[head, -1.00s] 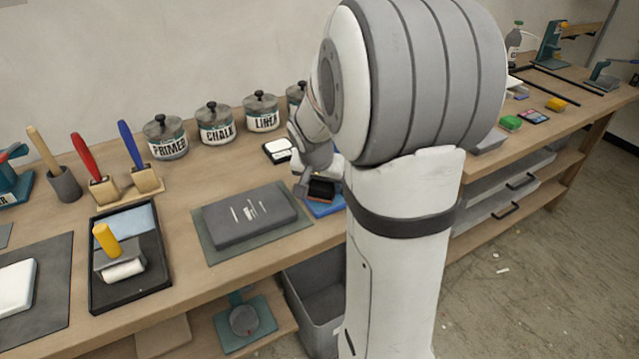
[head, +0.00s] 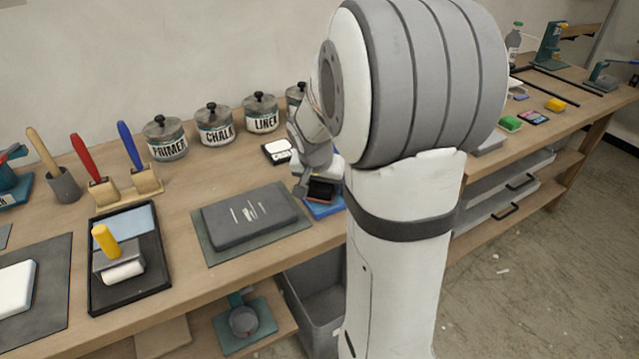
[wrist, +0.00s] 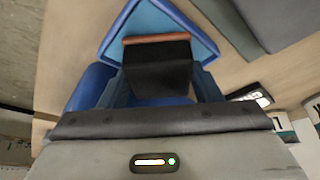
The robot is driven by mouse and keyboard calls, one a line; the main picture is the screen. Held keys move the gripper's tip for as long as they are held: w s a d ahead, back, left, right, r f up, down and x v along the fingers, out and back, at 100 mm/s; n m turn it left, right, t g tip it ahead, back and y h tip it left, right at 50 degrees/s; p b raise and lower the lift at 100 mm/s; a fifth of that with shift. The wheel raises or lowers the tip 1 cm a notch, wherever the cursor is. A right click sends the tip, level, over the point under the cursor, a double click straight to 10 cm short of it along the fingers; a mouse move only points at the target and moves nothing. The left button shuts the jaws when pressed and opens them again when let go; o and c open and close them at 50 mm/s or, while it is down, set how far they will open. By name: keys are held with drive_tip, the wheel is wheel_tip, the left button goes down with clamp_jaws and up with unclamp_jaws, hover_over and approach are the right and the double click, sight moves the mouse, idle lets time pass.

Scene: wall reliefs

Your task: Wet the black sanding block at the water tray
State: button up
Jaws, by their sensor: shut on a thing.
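A grey slab on a mat (head: 248,217) lies to the left of the blue thing. Lidded jars (head: 214,125) line the back, beside a small white-topped box (head: 279,151). A black tray with a roller (head: 128,255) is farther left. A grey bin (head: 316,300) stands below the bench.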

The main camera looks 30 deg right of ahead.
drive_tip(key=shift+r+p, duration=2)
drive_tip(key=shift+r, duration=1.5)
drive_tip(key=shift+f, duration=0.1)
